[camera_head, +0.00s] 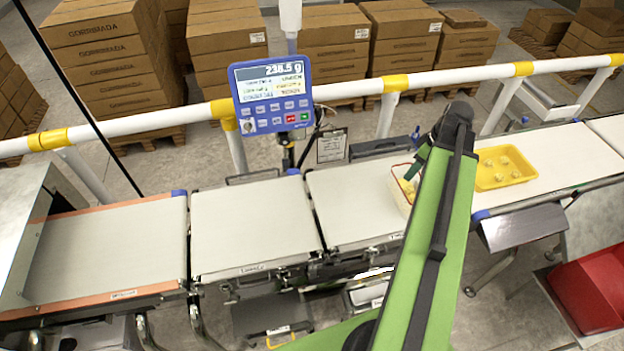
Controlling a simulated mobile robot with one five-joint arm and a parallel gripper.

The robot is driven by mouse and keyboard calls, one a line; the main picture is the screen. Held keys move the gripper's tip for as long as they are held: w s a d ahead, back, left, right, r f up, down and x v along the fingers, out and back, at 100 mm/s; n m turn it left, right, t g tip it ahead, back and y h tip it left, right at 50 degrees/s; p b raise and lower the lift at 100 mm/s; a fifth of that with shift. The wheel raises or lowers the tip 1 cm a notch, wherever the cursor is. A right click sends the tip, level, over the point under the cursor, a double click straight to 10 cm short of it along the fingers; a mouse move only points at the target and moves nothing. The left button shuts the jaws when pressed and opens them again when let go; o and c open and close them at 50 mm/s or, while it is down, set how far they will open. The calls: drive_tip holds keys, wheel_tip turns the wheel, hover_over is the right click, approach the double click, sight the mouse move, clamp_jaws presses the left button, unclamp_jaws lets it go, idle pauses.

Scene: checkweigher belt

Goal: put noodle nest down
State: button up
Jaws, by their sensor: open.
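A yellow tray (516,173) lies on the belt to the right of my arm, with several small pale noodle nests (499,161) spaced apart in it. A white container (399,196) with a red rim stands on the belt just left of my arm and holds something yellowish, partly hidden. My gripper (411,178) points down at this container from its far right side. It is open, but my green arm hides much of it. I see no noodle nest between its fingers.
A blue weighing display (273,95) on a post stands behind the belt. The belt sections (252,226) to the left are bare. A white and yellow rail (345,89) runs behind, with stacked cartons beyond. A red bin (592,287) is at the lower right.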

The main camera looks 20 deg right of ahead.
drive_tip(key=w+a+m+g+h, duration=0.1)
drive_tip(key=w+a+m, duration=0.1)
drive_tip(key=a, duration=1.7)
drive_tip(key=w+a+m+g, duration=0.1)
drive_tip(key=w+a+m, duration=0.2)
drive_tip(key=a, duration=1.5)
drive_tip(key=shift+w+a+f+h, duration=0.3)
drive_tip(key=shift+w+a+h, duration=0.1)
drive_tip(key=shift+w, duration=0.75)
wheel_tip(320, 180, down, 11)
drive_tip(key=b, duration=1)
drive_tip(key=shift+b, duration=0.4)
drive_tip(key=shift+r, duration=0.1)
